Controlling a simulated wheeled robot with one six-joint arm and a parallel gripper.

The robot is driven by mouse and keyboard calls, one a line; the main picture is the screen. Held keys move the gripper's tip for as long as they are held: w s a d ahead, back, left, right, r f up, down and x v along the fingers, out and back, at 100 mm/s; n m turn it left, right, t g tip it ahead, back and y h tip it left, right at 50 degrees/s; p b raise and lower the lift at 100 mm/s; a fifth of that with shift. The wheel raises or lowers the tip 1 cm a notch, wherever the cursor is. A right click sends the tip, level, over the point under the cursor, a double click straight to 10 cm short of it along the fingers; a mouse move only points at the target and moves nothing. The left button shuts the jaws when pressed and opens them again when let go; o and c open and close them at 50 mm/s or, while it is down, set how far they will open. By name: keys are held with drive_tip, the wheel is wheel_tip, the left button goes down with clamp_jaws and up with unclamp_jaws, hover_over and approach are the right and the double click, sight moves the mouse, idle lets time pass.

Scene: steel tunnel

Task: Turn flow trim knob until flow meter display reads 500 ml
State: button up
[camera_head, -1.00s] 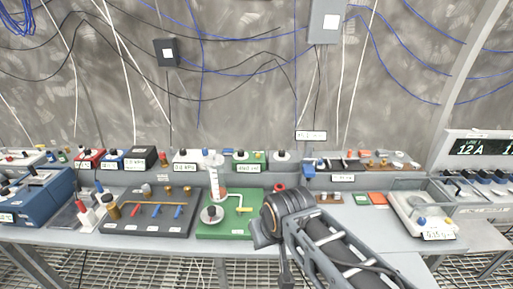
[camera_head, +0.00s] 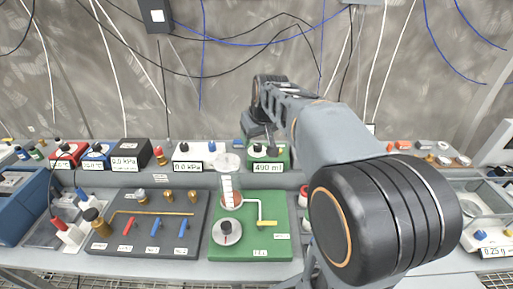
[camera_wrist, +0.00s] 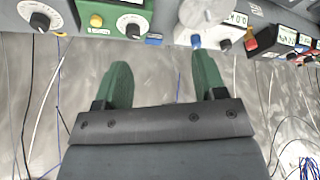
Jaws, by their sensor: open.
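The green flow meter box (camera_head: 282,159) stands in the rear row. Its display (camera_head: 268,168) appears to read 490 ml. A black knob (camera_head: 258,148) sits on top of it, partly behind my arm. In the wrist view, the upside-down green box (camera_wrist: 112,14) carries a white dial with a black knob (camera_wrist: 132,28); I take this for the flow trim knob, though its label is unreadable. My gripper (camera_wrist: 160,72) is open with two green fingers, nothing between them. In that view the dial lies above and left of the fingertips, apparently apart from them.
In front, a green board (camera_head: 270,245) holds a graduated cylinder (camera_head: 230,192), another round dial (camera_head: 226,232) and a yellow handle (camera_head: 267,223). Cables hang on the rear wall.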

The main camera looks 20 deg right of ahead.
drive_tip(key=b, duration=0.2)
approach(258, 145)
drive_tip(key=shift+n, duration=0.3)
drive_tip(key=p+x, duration=0.2)
drive_tip(key=x, duration=0.7)
drive_tip(key=shift+w+f, duration=0.1)
drive_tip(key=shift+f, duration=0.05)
drive_tip(key=shift+c, duration=0.2)
drive_tip(key=c, duration=0.9)
drive_tip(key=shift+a+m+h+b, duration=0.1)
drive_tip(key=shift+m+h+b, duration=0.7)
drive_tip(key=shift+m, duration=2)
drive_tip(key=shift+g, duration=0.3)
